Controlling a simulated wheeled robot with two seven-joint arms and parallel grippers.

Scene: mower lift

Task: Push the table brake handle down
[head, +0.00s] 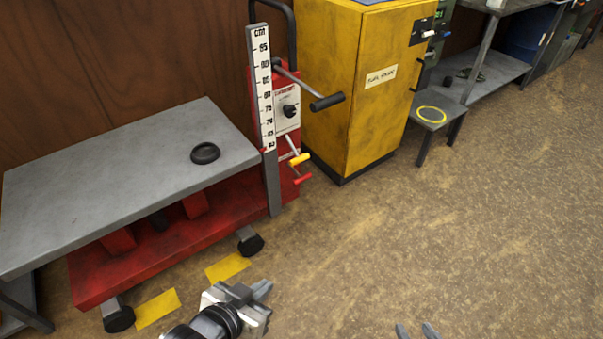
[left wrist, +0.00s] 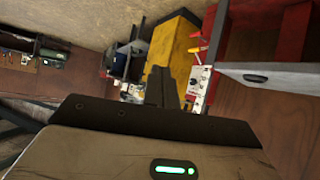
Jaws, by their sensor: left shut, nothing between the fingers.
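The lift table (head: 110,150) has a grey top, a red base and casters. At its right end stands a red control box (head: 287,115) behind a post with a cm scale. Low on it are a yellow-gripped lever (head: 299,159) and a red-gripped lever (head: 302,179); I cannot tell which is the brake handle. Both point outward. In the left wrist view the yellow grip (left wrist: 197,49) shows ahead of my fingers. My left gripper (head: 263,288) is shut and empty, in front of and below the levers, apart from them. My right gripper (head: 416,330) shows only its separated fingertips.
A crank with a black grip (head: 326,102) sticks out above the levers. A yellow cabinet (head: 360,90) stands right of the control box. A small stool (head: 432,112) stands beyond. The floor in front is clear, with yellow marks (head: 228,267).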

